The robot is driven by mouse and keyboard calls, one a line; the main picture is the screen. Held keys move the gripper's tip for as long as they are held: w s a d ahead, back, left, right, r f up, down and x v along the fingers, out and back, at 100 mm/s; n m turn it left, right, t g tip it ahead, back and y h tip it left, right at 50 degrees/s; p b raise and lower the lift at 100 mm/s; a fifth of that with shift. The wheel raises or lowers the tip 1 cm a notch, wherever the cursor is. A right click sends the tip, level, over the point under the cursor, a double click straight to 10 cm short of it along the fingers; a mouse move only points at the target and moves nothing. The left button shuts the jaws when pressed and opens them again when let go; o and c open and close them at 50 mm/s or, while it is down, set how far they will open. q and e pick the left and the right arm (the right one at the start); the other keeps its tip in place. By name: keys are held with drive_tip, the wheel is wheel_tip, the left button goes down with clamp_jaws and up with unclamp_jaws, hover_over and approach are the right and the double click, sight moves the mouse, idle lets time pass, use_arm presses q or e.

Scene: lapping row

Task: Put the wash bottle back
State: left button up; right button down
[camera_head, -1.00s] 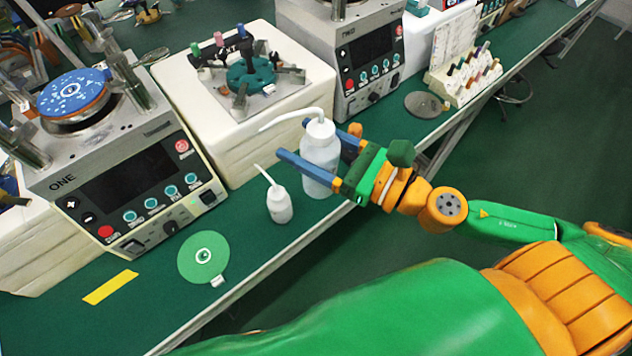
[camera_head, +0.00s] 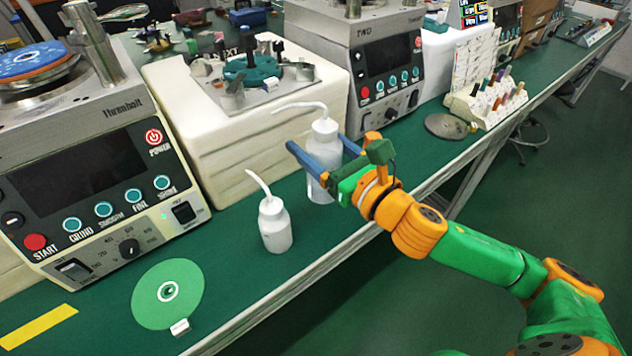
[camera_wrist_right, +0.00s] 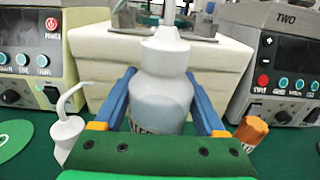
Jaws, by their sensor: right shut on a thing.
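A larger white wash bottle (camera_head: 322,160) with a bent spout stands upright near the bench's front edge, in front of the white block. My right gripper (camera_head: 318,165) is shut on it, with one blue finger on each side of its body. In the right wrist view the bottle (camera_wrist_right: 162,85) fills the space between the fingers (camera_wrist_right: 162,105). I cannot tell whether its base touches the bench. A smaller white wash bottle (camera_head: 275,227) stands on the green bench to the left, apart from the gripper; it also shows in the wrist view (camera_wrist_right: 66,135). My left gripper is out of view.
Machine ONE's panel (camera_head: 85,175) is at left, machine TWO (camera_head: 385,70) behind right. The white block (camera_head: 215,120) stands between them. A green disc (camera_head: 150,305) and yellow strip (camera_head: 35,327) lie front left. An orange-topped object (camera_wrist_right: 250,132) is right of the gripper.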

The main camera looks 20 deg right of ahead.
wheel_tip(320, 180, down, 6)
drive_tip(key=w+b, duration=0.1)
drive_tip(key=w, duration=0.1)
drive_tip(key=shift+w+d+b, duration=0.35)
drive_tip(key=shift+d, duration=0.1)
drive_tip(key=shift+f, duration=0.1)
drive_tip(key=shift+f, duration=0.2)
unclamp_jaws()
drive_tip(key=p+v, duration=0.1)
drive_tip(key=v, duration=1.1)
drive_tip(key=shift+r, duration=0.3)
